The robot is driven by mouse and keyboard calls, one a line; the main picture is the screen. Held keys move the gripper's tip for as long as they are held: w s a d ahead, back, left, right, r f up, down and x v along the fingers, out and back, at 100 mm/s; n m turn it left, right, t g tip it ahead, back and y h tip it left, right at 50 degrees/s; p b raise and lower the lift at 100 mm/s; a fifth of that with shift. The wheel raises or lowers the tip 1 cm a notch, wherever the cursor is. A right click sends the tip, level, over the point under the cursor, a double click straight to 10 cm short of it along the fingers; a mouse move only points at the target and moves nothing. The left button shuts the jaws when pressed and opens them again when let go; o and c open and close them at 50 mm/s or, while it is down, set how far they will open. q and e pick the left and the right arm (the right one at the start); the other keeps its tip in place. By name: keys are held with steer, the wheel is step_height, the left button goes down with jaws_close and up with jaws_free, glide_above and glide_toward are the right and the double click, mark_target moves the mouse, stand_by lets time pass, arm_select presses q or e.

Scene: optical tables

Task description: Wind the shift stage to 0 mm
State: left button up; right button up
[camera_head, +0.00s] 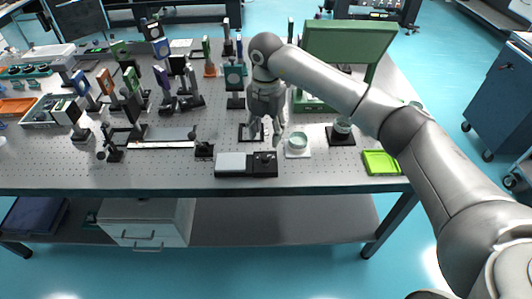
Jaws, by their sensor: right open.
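A low black unit with a light grey plate on its left part (232,162) and a dark round knob (265,157) on its right part sits at the table's front edge; it may be the shift stage, but no label is readable. My right gripper (264,136) points down just behind and above the knob, open, its fingers apart with nothing visible between them. Contact with the unit cannot be made out. A long grey slide with a white and red strip (160,145) lies to the left. No scale reading is legible. My left gripper is not in view.
Optical mounts on posts (133,92) crowd the left and back of the perforated table (200,178). A pale green round dish (298,142), a small dark mount (341,132) and a bright green tray (381,162) stand to the right. A green panel (348,41) rises behind my right arm.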

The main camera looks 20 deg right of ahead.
mark_target(266, 155)
step_height(266, 155, down, 9)
steer(key=shift+f+p, duration=0.2)
steer(key=shift+p, duration=0.8)
steer(key=shift+c, duration=0.2)
steer(key=c, duration=1)
